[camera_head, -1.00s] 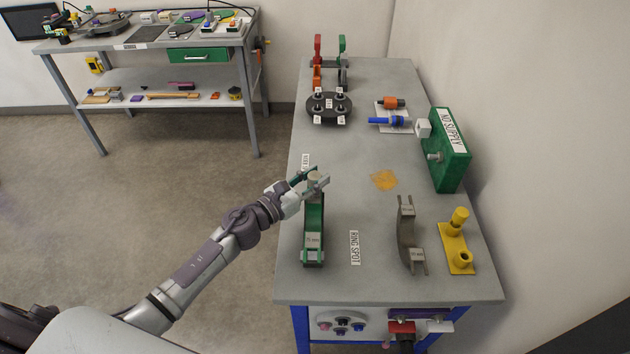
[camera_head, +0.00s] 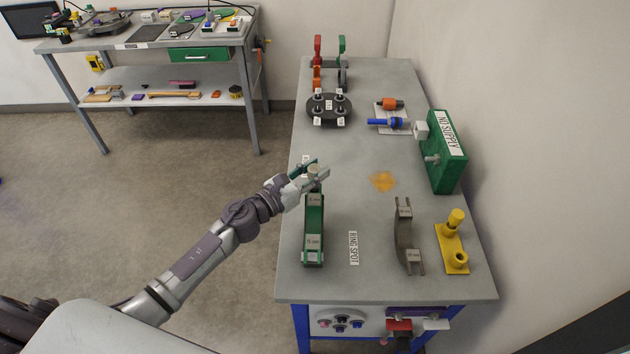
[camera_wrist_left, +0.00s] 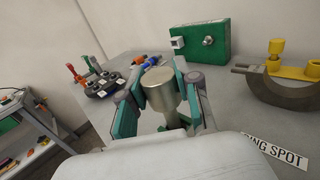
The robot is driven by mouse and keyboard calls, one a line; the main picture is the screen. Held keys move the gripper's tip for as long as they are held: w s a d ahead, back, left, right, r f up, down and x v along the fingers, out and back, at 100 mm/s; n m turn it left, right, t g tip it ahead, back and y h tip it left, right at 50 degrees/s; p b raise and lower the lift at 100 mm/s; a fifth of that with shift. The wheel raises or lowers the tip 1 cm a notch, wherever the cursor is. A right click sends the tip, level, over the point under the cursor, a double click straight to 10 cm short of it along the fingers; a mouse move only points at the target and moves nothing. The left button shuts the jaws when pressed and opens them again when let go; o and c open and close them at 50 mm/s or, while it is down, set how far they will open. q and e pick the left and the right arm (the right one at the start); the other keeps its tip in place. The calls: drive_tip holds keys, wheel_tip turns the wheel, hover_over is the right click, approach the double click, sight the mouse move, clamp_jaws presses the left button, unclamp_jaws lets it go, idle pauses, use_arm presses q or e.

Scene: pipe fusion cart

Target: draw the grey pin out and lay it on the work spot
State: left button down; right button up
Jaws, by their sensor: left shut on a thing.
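The grey pin (camera_wrist_left: 160,88) is a short metallic cylinder between the fingers of my left gripper (camera_wrist_left: 158,95) in the left wrist view. In the head view the pin (camera_head: 314,170) shows at the far end of a long green holder (camera_head: 313,226). My left gripper (camera_head: 311,174) is shut on the pin. A label partly reading "ING SPOT" (camera_head: 353,247) lies on the bench right of the holder. My right gripper is not in view.
A grey curved bracket (camera_head: 402,235) and a yellow fitting (camera_head: 452,245) stand at the right. A green box (camera_head: 444,155) stands behind them. A dark disc (camera_head: 329,108) sits farther back. The bench around the orange patch (camera_head: 382,181) is clear.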

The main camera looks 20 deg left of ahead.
use_arm(q)
drive_tip(key=shift+r+p, duration=1.35)
drive_tip(key=shift+r, duration=0.35)
